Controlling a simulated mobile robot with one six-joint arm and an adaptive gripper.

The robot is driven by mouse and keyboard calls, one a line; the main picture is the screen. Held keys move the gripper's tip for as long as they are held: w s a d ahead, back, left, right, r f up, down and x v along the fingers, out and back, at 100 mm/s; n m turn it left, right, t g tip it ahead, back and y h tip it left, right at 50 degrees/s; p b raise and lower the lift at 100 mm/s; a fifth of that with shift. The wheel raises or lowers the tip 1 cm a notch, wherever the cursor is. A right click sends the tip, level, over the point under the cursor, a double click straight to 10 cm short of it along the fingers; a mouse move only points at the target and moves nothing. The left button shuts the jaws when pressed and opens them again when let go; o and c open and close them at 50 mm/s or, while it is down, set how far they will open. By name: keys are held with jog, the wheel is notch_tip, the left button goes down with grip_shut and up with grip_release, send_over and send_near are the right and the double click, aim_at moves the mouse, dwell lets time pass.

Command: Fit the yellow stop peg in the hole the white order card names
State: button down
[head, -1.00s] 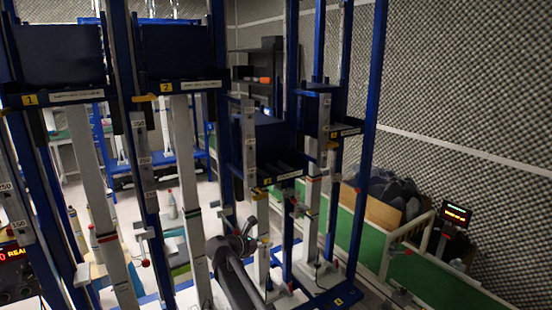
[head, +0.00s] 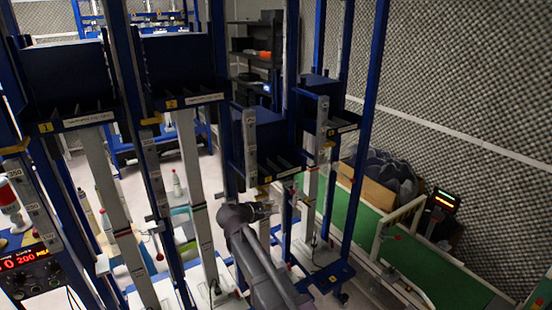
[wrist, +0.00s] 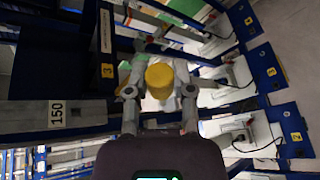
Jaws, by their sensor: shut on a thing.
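My gripper (head: 268,208) is in front of the rack, below the blue carriage (head: 270,140) tagged 3. In the wrist view my gripper (wrist: 159,93) is shut on the yellow stop peg (wrist: 160,76), which shows as a round end between the fingers. White upright posts with number labels stand by the carriages; one label reads 150 (wrist: 57,114). Their holes are too small to make out. White printed strips show on carriage 1 (head: 90,119) and carriage 2 (head: 204,99). I cannot tell which, if any, is the order card. The peg appears apart from the posts.
Blue rack posts (head: 363,140) stand close around my arm. Small red-tipped handles (head: 160,256) jut out beside the posts. A green conveyor (head: 430,270) with a white rail lies at right. A control box (head: 35,268) with a red display is at lower left.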

notch_tip(320, 180, up, 16)
jog(key=s+d+m+t+p, duration=0.1)
jog(key=s+m+p, duration=0.1)
jog(key=m+p, duration=0.4)
jog(key=p, duration=0.5)
jog(key=shift+d+f+m+t+p, duration=0.2)
jog(key=shift+f+m+t+p, duration=0.05)
jog(key=shift+m+t+p, duration=0.15)
jog(key=shift+s, duration=0.1)
jog(key=shift+w+a, duration=0.85)
jog(key=shift+w, duration=0.3)
jog(key=shift+w+a, duration=0.8)
jog(key=shift+w, duration=0.35)
jog(key=shift+w+a, duration=0.45)
jog(key=shift+w, duration=0.25)
jog(key=shift+w+a, duration=0.45)
jog(key=shift+w, duration=0.2)
dwell(0.4)
jog(key=shift+c, duration=2)
grip_release()
jog(key=shift+s, duration=0.1)
jog(key=s+d, duration=0.5)
jog(key=s, duration=0.2)
jog(key=shift+s, duration=0.15)
